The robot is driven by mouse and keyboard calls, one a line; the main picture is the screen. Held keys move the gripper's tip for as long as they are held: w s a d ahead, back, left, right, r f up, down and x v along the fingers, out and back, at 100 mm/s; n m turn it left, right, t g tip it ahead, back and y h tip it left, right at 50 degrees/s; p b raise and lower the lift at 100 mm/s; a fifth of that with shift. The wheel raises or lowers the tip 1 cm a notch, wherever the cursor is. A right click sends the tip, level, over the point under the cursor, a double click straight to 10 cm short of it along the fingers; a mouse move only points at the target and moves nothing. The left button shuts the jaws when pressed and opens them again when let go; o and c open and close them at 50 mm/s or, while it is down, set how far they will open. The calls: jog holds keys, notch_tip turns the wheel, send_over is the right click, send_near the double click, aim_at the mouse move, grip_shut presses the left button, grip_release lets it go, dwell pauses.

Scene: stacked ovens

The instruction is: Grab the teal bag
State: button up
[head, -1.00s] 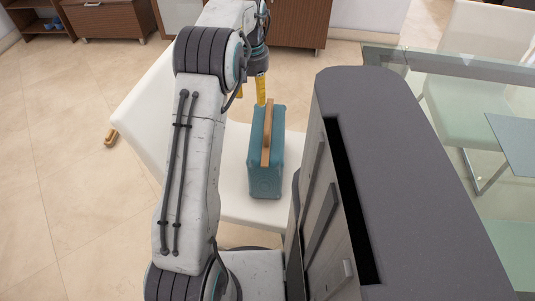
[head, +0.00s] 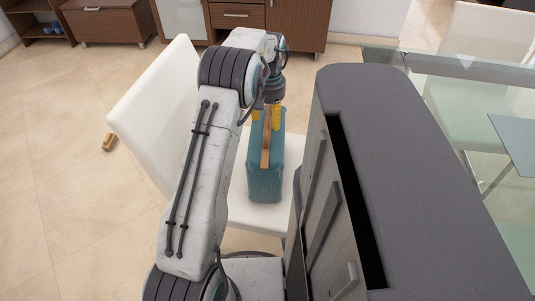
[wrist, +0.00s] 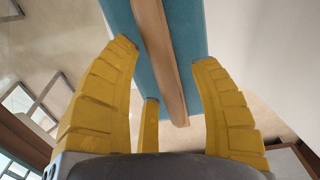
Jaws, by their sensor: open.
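The teal bag (head: 265,178) stands upright on the seat of a white chair (head: 245,214) in the head view. A tan strip like a handle (head: 266,150) runs along its top. My gripper (head: 266,116) is at the far end of the bag's top, its yellow fingers pointing down. In the wrist view, the yellow fingers of my gripper (wrist: 165,85) are spread open, with the tan handle (wrist: 160,60) and teal bag (wrist: 190,30) showing between them. I cannot tell whether a finger touches the bag.
A glass table (head: 440,70) stands at the right with another white chair (head: 490,35) behind it. Brown cabinets (head: 120,22) line the back wall.

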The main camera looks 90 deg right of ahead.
jog(key=shift+o, duration=0.3)
jog(key=shift+f, duration=0.2)
grip_shut()
